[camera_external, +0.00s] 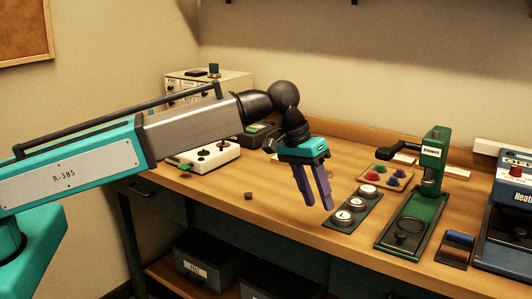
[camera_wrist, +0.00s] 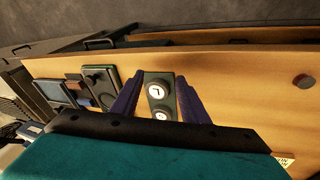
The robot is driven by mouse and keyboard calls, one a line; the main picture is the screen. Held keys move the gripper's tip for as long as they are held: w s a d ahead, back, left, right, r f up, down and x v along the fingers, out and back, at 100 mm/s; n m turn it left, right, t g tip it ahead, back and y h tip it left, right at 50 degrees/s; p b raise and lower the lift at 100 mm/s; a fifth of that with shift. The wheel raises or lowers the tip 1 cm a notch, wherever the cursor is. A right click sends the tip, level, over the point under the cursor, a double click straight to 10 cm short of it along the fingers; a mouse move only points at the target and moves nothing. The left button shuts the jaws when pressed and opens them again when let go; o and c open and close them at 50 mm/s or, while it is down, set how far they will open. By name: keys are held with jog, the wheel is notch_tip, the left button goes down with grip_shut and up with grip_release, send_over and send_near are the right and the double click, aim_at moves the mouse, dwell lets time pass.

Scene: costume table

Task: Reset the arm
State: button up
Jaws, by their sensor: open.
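My arm reaches from the left over the wooden table in the external view. My gripper (camera_external: 321,207) points down with its two purple fingers apart and nothing between them. It hangs above the table, left of a dark tray (camera_external: 373,208) that holds round white-faced badges (camera_external: 343,216). In the wrist view the gripper (camera_wrist: 158,85) is also open, and the tray (camera_wrist: 159,79) with two visible numbered badges (camera_wrist: 157,90) shows between the fingers, apparently below them.
A green press (camera_external: 432,165) stands right of the tray, and a blue heat machine (camera_external: 510,190) stands at the far right. A tray of coloured pieces (camera_external: 388,178) lies behind. A small dark red disc (camera_external: 248,196) lies near the front edge.

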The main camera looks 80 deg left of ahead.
jog(key=s+d+f+m+h, duration=0.15)
jog(key=d+f, duration=0.35)
jog(key=d, duration=0.5)
jog(key=s+d+f+m+y, duration=0.1)
jog(key=d+f+m, duration=0.3)
jog(key=d, duration=0.5)
jog(key=s+a+f+g+p, duration=0.1)
jog(key=s+a+f+g, duration=0.2)
jog(key=s+f, duration=0.9)
jog(key=s+a+f+g+p, duration=0.15)
jog(key=s+a+f, duration=0.25)
jog(key=s+f, duration=0.85)
jog(key=s+a+f+g, duration=0.1)
jog(key=s+f, duration=0.3)
jog(key=s, duration=0.3)
jog(key=s+a+f+g+y+p, duration=0.1)
jog(key=s+a+f+g, duration=0.1)
jog(key=s+f, duration=0.3)
jog(key=s+a+f+g, duration=0.2)
jog(key=s+f, duration=0.3)
jog(key=s, duration=0.6)
jog(key=shift+y, duration=0.35)
jog(key=shift+a+r, duration=0.1)
